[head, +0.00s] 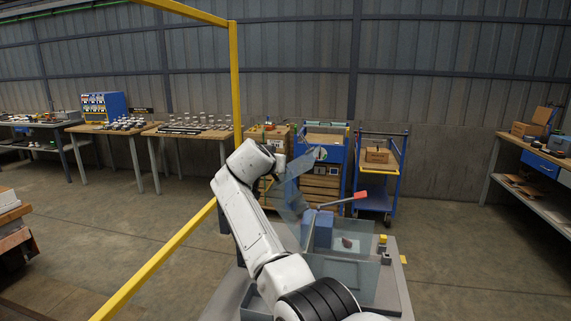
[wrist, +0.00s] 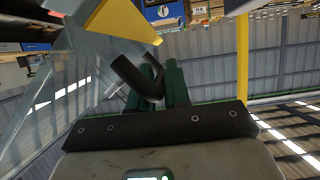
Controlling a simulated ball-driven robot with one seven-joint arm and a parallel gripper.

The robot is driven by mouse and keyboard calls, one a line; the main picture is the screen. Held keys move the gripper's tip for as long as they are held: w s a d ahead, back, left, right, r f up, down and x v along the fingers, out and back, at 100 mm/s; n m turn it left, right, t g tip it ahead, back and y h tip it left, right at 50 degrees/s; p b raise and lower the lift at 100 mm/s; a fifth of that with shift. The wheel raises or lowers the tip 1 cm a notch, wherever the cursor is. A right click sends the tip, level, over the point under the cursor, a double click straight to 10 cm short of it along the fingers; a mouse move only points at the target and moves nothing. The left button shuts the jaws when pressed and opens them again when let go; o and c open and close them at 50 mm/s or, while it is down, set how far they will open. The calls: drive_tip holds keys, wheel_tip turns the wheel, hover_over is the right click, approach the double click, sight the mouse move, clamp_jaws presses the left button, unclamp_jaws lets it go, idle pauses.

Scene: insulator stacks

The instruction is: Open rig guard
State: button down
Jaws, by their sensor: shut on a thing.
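The rig (head: 392,285) is a grey bench in front of me, with a blue block (head: 318,228), a red-tipped lever (head: 360,195) and low clear panels on it. The guard (head: 293,196) looks like a clear panel standing tilted above the rig's back left; it also shows at the left of the wrist view (wrist: 62,95). In the wrist view, the green fingers of my gripper (wrist: 165,82) are shut on a black bent handle (wrist: 130,74). In the head view my arm hides much of the rig's left side, and the grip itself is unclear.
A yellow frame post (head: 235,100) and a slanting yellow rail (head: 160,258) stand left of my arm. Behind the rig are a blue cart (head: 346,165) and a trolley with a cardboard box (head: 377,155). The floor to the right is open up to a workbench (head: 525,185).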

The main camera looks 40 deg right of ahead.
drive_tip(key=shift+w+a+f, duration=0.15)
drive_tip(key=shift+w+f, duration=0.05)
drive_tip(key=shift+f, duration=0.2)
drive_tip(key=c, duration=1.4)
unclamp_jaws()
drive_tip(key=shift+c, duration=0.2)
drive_tip(key=shift+r, duration=0.2)
drive_tip(key=b+v, duration=0.2)
drive_tip(key=v, duration=0.8)
drive_tip(key=shift+s+a, duration=0.2)
drive_tip(key=shift+a, duration=0.05)
drive_tip(key=shift+r, duration=0.15)
